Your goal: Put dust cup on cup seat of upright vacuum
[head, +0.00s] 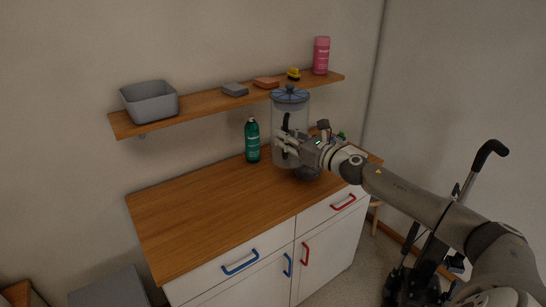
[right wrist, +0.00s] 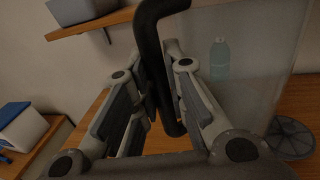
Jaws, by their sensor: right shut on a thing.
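The dust cup (head: 291,110) is a tall clear cylinder with a blue-grey lid and a dark handle. It is above the right part of the wooden counter; I cannot tell whether its base touches the counter. My right gripper (head: 288,146) is shut on the dark handle of the cup. In the right wrist view the gripper (right wrist: 160,100) has its fingers around the handle (right wrist: 152,50), and the clear wall (right wrist: 255,60) is beside it. The upright vacuum (head: 430,250) stands on the floor at the right, partly hidden by my right arm. Its cup seat cannot be made out. My left gripper is not in view.
The counter (head: 190,215) is bare at its left and middle. A green bottle (head: 252,141) stands left of the cup. A wall shelf (head: 200,104) holds a grey bin (head: 149,101), sponges, a small yellow item and a pink can (head: 321,56). Floor shows between cabinet and vacuum.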

